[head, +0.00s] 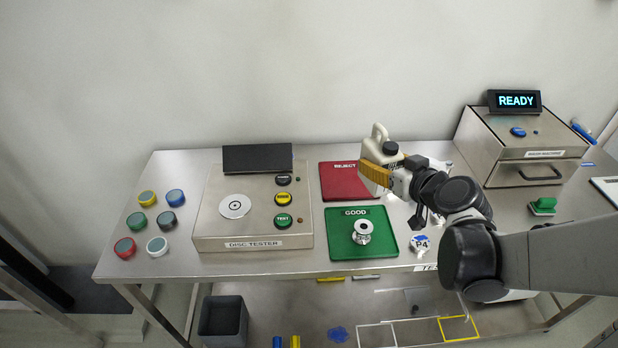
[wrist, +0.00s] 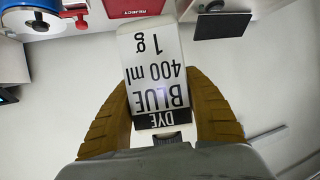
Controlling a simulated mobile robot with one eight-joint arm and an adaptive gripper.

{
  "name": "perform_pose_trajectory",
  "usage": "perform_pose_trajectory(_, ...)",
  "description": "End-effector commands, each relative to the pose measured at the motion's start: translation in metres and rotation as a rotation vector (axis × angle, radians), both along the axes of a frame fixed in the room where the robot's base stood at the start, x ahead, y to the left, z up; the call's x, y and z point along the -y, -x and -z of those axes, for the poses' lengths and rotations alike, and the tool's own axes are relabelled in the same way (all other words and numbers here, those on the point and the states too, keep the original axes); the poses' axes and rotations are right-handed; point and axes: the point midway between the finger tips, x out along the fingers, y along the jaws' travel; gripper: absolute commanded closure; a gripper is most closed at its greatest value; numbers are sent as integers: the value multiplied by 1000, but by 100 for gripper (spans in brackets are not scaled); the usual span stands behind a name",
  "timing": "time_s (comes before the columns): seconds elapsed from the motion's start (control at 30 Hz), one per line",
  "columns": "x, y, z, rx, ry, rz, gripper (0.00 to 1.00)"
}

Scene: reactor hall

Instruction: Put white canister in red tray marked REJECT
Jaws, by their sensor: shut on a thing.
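The white canister (head: 379,150) has a handle and a black cap. In the wrist view the canister (wrist: 158,75) shows a label reading DYE BLUE 400 ml 1 g, upside down. My gripper (head: 376,172) is shut on it, with yellow-brown fingers on both sides. The red tray (head: 340,186) marked REJECT lies flat on the table and looks empty where it shows. In the head view the canister overlaps the tray's right side and hides part of it; its height above the tray is hard to tell. A corner of the red tray (wrist: 120,5) shows at the top of the wrist view.
A green GOOD tray (head: 385,247) holding a metal spool (head: 362,232) lies in front of the red tray. The disc tester (head: 215,225) stands left, with several coloured discs (head: 147,198) beyond it. A metal box (head: 510,150) with a READY display (head: 516,101) stands right.

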Motion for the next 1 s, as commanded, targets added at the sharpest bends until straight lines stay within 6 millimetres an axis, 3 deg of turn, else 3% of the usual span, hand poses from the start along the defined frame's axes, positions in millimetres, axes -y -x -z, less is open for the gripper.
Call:
perform_pose_trajectory(0.03,0,0,19,0,0,1,87)
perform_pose_trajectory(0.23,3,-9,50,0,1,-1,87)
perform_pose_trajectory(0.33,8,-24,64,-1,1,-4,87)
perform_pose_trajectory(0.57,33,-100,62,-5,0,-27,87)
perform_pose_trajectory(0.8,74,-199,64,-5,-1,-62,87)
perform_pose_trajectory(1.0,98,-247,69,0,-1,-85,87)
